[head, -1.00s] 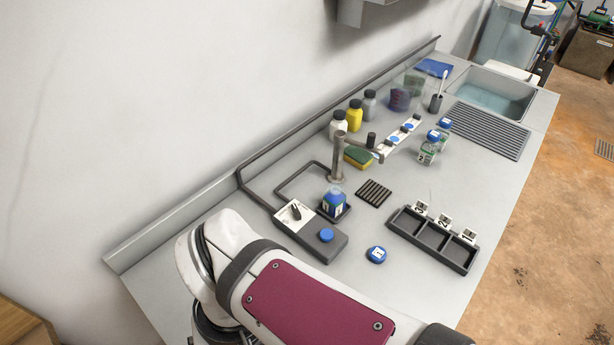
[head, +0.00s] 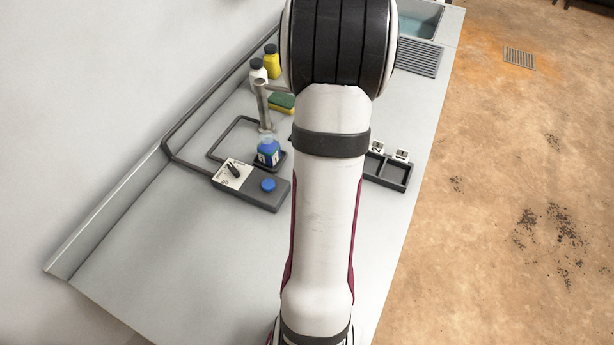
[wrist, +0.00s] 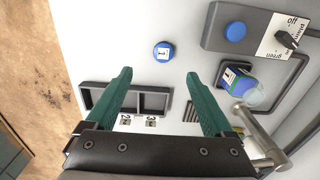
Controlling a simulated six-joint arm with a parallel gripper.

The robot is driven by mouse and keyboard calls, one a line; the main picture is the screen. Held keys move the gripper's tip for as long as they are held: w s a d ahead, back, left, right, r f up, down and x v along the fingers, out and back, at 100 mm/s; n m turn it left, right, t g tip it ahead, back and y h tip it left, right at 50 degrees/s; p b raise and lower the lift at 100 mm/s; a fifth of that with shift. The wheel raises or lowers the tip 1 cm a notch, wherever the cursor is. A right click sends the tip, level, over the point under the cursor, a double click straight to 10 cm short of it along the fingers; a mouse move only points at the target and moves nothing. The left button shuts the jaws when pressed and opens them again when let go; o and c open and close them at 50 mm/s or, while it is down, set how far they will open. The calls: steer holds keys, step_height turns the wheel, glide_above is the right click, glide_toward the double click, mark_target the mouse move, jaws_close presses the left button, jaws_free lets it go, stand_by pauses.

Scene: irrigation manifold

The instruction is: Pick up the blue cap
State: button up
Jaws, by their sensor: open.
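A blue cap (wrist: 163,51) with a white label marked 1 lies on the counter in the wrist view, apart from other things. My gripper (wrist: 158,75) is open and empty, its two green fingers spread. The cap appears just beyond the fingertips, between their lines; the height gap is hard to judge. In the head view my arm hides the cap and the gripper.
A control box (head: 238,190) with a blue button (head: 267,185) and a switch stands near a bottle of blue liquid (head: 268,152) under a metal spout (head: 264,108). A dark compartment tray (wrist: 140,88) with numbered tags lies nearby. Bare counter surrounds the cap.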

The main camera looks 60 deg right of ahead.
steer(key=f, duration=1.2)
steer(key=shift+w+d, duration=0.25)
steer(key=shift+w, duration=0.1)
jaws_close()
steer(key=shift+r, duration=0.1)
